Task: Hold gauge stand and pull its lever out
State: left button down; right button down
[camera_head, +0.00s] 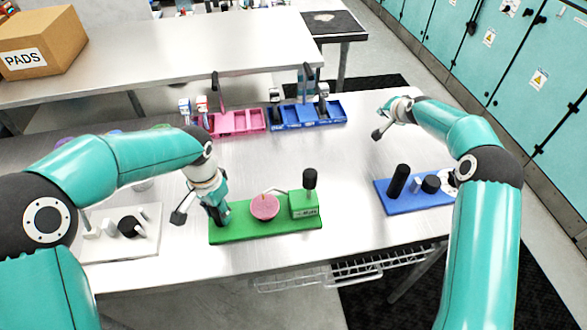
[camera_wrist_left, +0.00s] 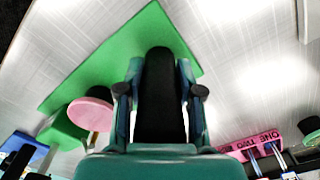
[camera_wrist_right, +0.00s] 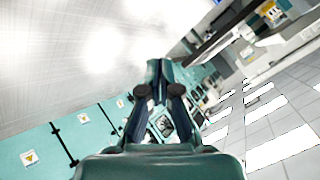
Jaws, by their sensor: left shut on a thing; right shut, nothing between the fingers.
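The gauge stand is a green base (camera_head: 265,232) at the front middle of the table. A pink disc (camera_head: 264,208) sits at its middle, with a thin grey rod beside it. At its right end stands a green block (camera_head: 305,208) with a black-knobbed upright (camera_head: 309,180), apparently the lever. My left gripper (camera_head: 216,213) is shut on the black post at the left end of the base. In the left wrist view the black post (camera_wrist_left: 160,95) lies between its fingers. My right gripper (camera_head: 382,126) is shut and empty, raised over the table's back right, apart from the stand.
A blue base (camera_head: 411,207) with black posts lies to the right, near my right arm. A white base (camera_head: 108,246) with small parts lies left. Pink (camera_head: 240,124) and blue (camera_head: 310,116) trays stand at the back. Bare table lies between the trays and the green base.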

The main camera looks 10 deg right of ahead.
jog(key=s+a+r+n+g+y, duration=0.1)
jog(key=s+a+r+n+g, duration=0.15)
jog(key=a+n, duration=0.65)
jog(key=s+a+r+n+g+y, duration=0.1)
jog(key=a+r+n+g+y, duration=0.15)
jog(key=a, duration=1.25)
jog(key=s+a+r+n+g+h, duration=0.2)
jog(key=s+a+r+n, duration=0.3)
jog(key=s, duration=0.4)
jog(key=s+a+r+n+g+h, duration=0.3)
jog(key=s+a+r+n, duration=0.3)
jog(key=s+a+n, duration=0.2)
jog(key=shift+s+a+r+g, duration=0.25)
jog(key=shift+s+a+g, duration=0.25)
jog(key=shift+s+a, duration=0.3)
jog(key=shift+w+f+n+h, duration=0.1)
jog(key=shift+n+h, duration=0.15)
